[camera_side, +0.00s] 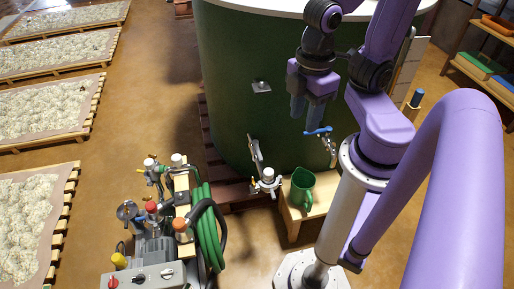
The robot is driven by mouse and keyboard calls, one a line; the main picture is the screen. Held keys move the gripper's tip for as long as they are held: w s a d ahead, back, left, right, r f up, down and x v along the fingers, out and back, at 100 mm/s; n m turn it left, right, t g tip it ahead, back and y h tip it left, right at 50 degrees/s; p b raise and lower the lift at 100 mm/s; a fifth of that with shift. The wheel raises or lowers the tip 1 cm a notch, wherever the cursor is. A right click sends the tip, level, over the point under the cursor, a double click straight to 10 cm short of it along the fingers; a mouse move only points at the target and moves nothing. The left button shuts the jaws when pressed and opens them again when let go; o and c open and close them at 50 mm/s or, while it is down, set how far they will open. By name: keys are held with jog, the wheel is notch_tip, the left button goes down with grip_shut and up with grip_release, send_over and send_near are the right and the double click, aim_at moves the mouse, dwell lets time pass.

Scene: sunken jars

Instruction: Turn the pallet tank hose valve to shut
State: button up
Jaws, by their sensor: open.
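A large dark green tank (228,90) stands on a reddish-brown pallet (208,140). A tap with a blue lever (319,131) sits on the tank's right front, above a green jug (302,187). A second fitting with a pale round top (267,176) is at the tank's lower front, left of the jug. I cannot tell for certain which of these is the hose valve. My gripper (306,112) points down, open and empty, in front of the tank. In the picture its fingertips are just above the blue lever; I see no contact.
The jug stands on a small wooden stand (292,214). A pump unit (153,247) with several valves and a coiled green hose (208,235) is at lower left. Trays of pale fluffy material (50,112) line the left. Shelves (490,60) are at right.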

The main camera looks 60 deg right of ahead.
jog(key=shift+o, duration=0.5)
jog(key=w+a+f+m+t+h, duration=0.1)
jog(key=w+f+m, duration=0.2)
jog(key=w, duration=0.6)
jog(key=w+a+f+m+t, duration=0.1)
jog(key=w+f+m, duration=0.15)
jog(key=w, duration=0.65)
jog(key=w+d+f+m, duration=0.2)
jog(key=w+d+f, duration=0.2)
jog(key=w+f, duration=0.2)
jog(key=w+d+f+m, duration=0.2)
jog(key=w+d+f, duration=0.2)
jog(key=w+f, duration=0.3)
jog(key=m+t+y, duration=0.1)
jog(key=m+y, duration=0.3)
jog(key=m, duration=0.8)
send_near(260, 153)
notch_tip(260, 153, down, 2)
jog(key=shift+w+x, duration=0.2)
jog(key=shift+x, duration=2.9)
